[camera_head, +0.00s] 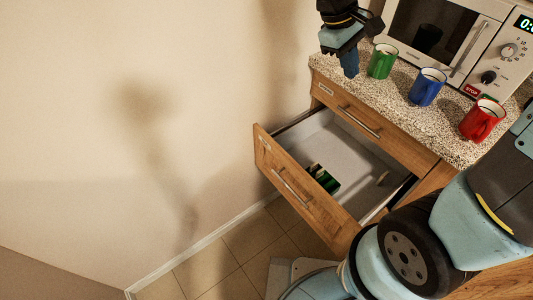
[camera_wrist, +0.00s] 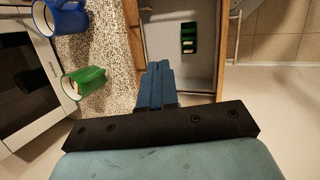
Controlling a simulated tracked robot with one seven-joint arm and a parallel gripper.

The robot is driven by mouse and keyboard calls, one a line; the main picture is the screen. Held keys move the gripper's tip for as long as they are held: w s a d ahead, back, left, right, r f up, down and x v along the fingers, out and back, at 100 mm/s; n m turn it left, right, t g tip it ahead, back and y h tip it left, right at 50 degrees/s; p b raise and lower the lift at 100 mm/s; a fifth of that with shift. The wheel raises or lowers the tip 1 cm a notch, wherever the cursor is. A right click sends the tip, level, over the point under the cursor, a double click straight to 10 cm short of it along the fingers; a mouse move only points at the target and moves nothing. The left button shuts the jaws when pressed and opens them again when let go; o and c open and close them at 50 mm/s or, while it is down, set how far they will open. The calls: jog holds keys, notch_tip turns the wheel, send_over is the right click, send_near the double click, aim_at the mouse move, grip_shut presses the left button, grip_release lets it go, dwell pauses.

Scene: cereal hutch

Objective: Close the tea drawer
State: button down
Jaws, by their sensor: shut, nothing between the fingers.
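A wooden drawer (camera_head: 300,190) with a metal bar handle stands pulled far out below the counter. Its label is too small to read. Its grey inside holds a dark green box (camera_head: 323,179), which also shows in the wrist view (camera_wrist: 188,38). My gripper (camera_head: 350,71) hangs pointing down by the counter's far left corner, above and apart from the open drawer. In the wrist view its blue fingers (camera_wrist: 157,75) are together with nothing between them, and the drawer's inside (camera_wrist: 210,70) lies beyond them.
A closed upper drawer (camera_head: 375,125) sits above the open one. Green (camera_head: 382,61), blue (camera_head: 427,87) and red (camera_head: 482,120) mugs stand on the speckled counter (camera_head: 400,103) before a white microwave (camera_head: 455,40). Tiled floor (camera_head: 240,245) to the left of the open drawer is free.

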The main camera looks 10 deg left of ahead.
jog(key=s+a+f+n+t+h, duration=0.25)
jog(key=a+f+n, duration=0.35)
jog(key=a+f, duration=0.5)
jog(key=s+a+f+n+t+h, duration=0.1)
jog(key=a+f+n+t+h, duration=0.4)
jog(key=a+f, duration=0.7)
jog(key=n+t+y, duration=0.2)
jog(key=n, duration=0.5)
send_near(274, 151)
jog(key=x, duration=0.5)
jog(key=shift+d+f, duration=0.15)
jog(key=shift+d, duration=0.05)
jog(key=shift+w+d, duration=0.4)
jog(key=shift+w, duration=0.05)
